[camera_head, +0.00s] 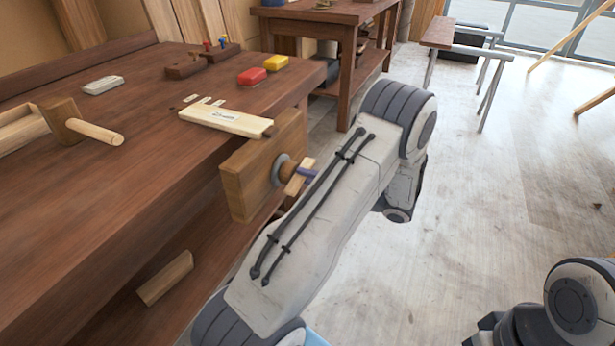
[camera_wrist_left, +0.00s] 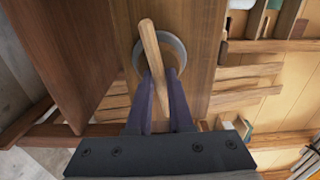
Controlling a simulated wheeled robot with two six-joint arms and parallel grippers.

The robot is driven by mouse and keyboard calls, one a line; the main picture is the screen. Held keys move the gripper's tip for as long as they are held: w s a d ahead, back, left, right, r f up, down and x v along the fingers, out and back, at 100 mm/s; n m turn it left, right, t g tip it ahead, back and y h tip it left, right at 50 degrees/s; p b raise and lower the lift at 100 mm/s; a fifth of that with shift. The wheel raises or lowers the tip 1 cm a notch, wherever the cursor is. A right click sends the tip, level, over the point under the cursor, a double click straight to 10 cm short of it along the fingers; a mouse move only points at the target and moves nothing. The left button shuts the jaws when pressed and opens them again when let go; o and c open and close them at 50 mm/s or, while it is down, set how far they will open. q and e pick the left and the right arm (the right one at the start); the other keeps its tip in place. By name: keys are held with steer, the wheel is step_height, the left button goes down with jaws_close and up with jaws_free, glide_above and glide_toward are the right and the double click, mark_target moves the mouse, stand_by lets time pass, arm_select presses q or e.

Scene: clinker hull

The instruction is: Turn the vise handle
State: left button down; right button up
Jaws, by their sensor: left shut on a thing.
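The vise has a wooden jaw block (camera_head: 247,178) on the front side of the workbench, with a round metal collar and a wooden bar handle (camera_head: 299,178). In the left wrist view the handle (camera_wrist_left: 149,42) is a pale stick, tilted slightly, crossing in front of the grey collar (camera_wrist_left: 176,48). My left gripper (camera_head: 308,173) is at the handle, its purple fingers shut around it; they also show in the left wrist view (camera_wrist_left: 160,88). My arm hides part of the vise's right side in the head view. My right gripper is not visible.
A wooden piece (camera_head: 166,278) lies on the lower shelf. Open floor (camera_head: 480,200) is at right.

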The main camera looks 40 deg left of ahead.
arm_select(q)
steer(key=shift+d+f, duration=0.15)
stand_by(0.7)
steer(key=c, duration=0.9)
jaws_free()
steer(key=shift+w, duration=0.15)
steer(key=shift+o, duration=0.2)
steer(key=v, duration=1)
steer(key=shift+d, duration=0.2)
